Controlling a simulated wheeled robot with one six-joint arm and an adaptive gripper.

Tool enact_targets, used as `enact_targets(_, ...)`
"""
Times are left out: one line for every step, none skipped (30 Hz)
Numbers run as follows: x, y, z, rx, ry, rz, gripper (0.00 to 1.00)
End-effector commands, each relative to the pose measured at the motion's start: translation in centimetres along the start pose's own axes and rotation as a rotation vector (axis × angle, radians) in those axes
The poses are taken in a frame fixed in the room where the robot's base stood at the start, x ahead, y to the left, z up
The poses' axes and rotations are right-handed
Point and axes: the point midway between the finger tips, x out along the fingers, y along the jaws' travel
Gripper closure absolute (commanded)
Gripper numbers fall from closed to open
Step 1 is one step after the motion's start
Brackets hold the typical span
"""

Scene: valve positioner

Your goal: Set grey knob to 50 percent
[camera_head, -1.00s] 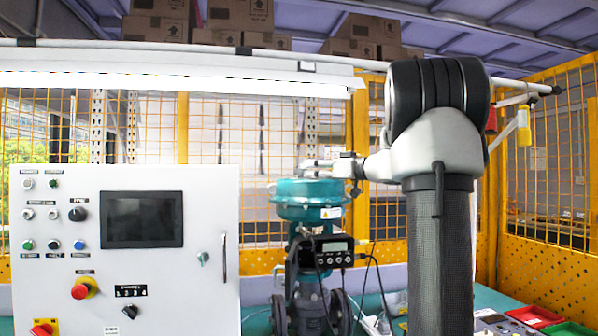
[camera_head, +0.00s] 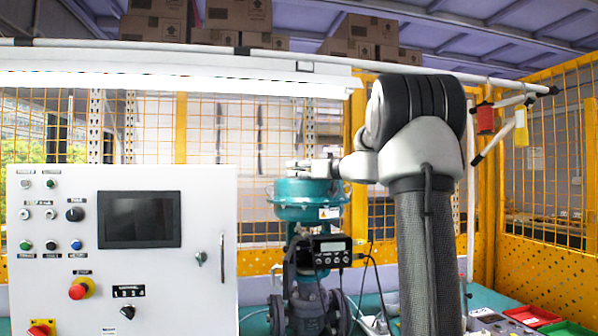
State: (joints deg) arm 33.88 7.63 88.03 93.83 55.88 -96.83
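The white control panel (camera_head: 170,290) stands at the left. It carries a dark round knob (camera_head: 75,214) beside the screen and a dark selector knob (camera_head: 127,312) below a 1-2-3-4 label. I cannot tell from colour which is the grey knob, and their settings are too small to read. The teal valve actuator (camera_head: 305,208) stands right of the panel, with the positioner (camera_head: 329,250) and its small display below. My gripper (camera_head: 300,168) appears small at the level of the actuator's top, well right of both knobs. Its fingers are too small to read.
A red mushroom button (camera_head: 78,291) and a door handle (camera_head: 222,258) stick out from the panel. A white rail (camera_head: 180,80) runs across above. Yellow mesh fencing (camera_head: 550,190) closes the back and right. Red and green bins (camera_head: 532,316) sit at lower right.

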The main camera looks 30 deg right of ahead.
Motion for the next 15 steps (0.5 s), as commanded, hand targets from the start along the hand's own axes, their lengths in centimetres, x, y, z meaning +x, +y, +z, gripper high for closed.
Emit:
enact_targets(-0.01, 0.01, 0.0, 0.0, 0.0, 0.0, 0.85)
enact_targets(-0.01, 0.01, 0.0, 0.0, 0.0, 0.0, 0.85)
enact_targets(-0.01, 0.0, -0.01, 0.0, 0.0, 0.002, 0.85)
enact_targets(0.0, -0.02, -0.02, 0.0, 0.0, 0.006, 0.85)
enact_targets(0.02, -0.05, -0.05, 0.0, 0.001, 0.013, 0.85)
enact_targets(0.06, -0.13, -0.09, -0.001, 0.002, 0.03, 0.85)
enact_targets(0.07, -0.18, -0.12, -0.001, 0.002, 0.049, 0.85)
enact_targets(0.06, -0.21, -0.16, -0.002, 0.003, 0.073, 0.85)
enact_targets(0.07, -0.26, -0.12, -0.001, 0.002, 0.11, 0.85)
enact_targets(0.09, -0.31, -0.19, -0.001, 0.004, 0.14, 0.85)
enact_targets(0.09, -0.3, -0.16, -0.001, 0.003, 0.171, 0.85)
enact_targets(0.1, -0.29, -0.18, -0.001, 0.004, 0.211, 0.85)
enact_targets(0.11, -0.31, -0.18, -0.001, 0.004, 0.24, 0.85)
enact_targets(0.1, -0.27, -0.14, -0.001, 0.004, 0.268, 0.85)
enact_targets(0.11, -0.24, -0.18, -0.002, 0.005, 0.301, 0.85)
